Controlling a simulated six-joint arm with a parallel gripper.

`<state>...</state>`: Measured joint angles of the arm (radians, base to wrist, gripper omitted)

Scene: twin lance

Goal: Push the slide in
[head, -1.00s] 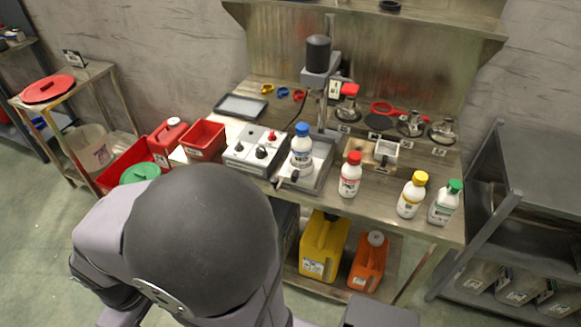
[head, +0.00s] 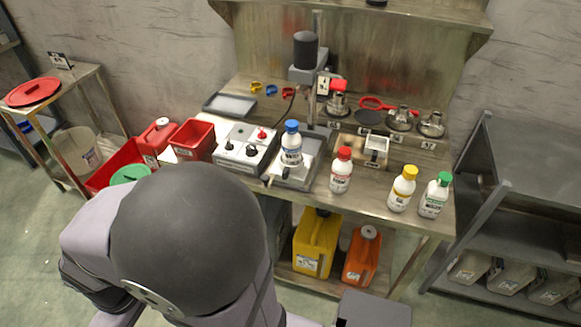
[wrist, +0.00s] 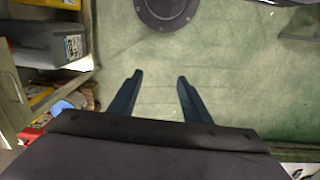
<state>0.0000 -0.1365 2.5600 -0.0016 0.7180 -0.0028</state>
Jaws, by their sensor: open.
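The slide (head: 309,168) appears to be the pale plate in the grey base of the bench-top press, with a dark knob (head: 286,173) at its front. A white bottle with a blue cap (head: 291,145) stands upright on it. The press's black head (head: 305,50) is up on the column, behind and above the bottle. How far out the slide sits is hard to tell. My gripper (wrist: 158,82) shows in the wrist view with two dark blue fingers apart, empty, over the green floor. It is away from the slide and hidden in the head view.
A control box (head: 243,148) stands left of the press. Red-capped (head: 341,170), yellow-capped (head: 402,190) and green-capped (head: 434,196) bottles stand to the right along the bench front. Yellow (head: 316,245) and orange (head: 361,257) canisters are below. The floor under my gripper is mostly clear.

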